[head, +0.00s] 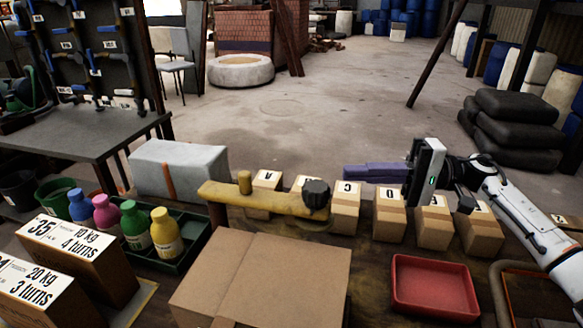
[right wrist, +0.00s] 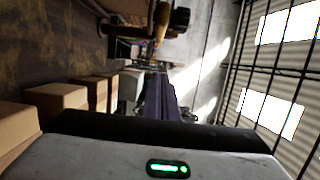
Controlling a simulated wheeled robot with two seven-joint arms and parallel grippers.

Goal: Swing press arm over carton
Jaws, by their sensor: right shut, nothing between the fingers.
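The yellow press arm (head: 275,202) runs left to right just behind the far edge of the large closed carton (head: 265,280), on a post at its left end. It has a short yellow peg near its left end and a black knob (head: 316,193) at its right end. The knob also shows at the top of the right wrist view (right wrist: 180,18). My right gripper (head: 348,172) has purple fingers, shut and empty, pointing left beyond the small boxes. Its tips are a little right of the knob and apart from it. My left gripper is out of view.
A row of small lettered boxes (head: 390,216) stands behind the press arm and to its right. A red tray (head: 435,285) lies front right. Coloured bottles (head: 165,233) in a green crate and weight-marked blocks (head: 75,255) stand at left, with a grey box (head: 180,170) behind.

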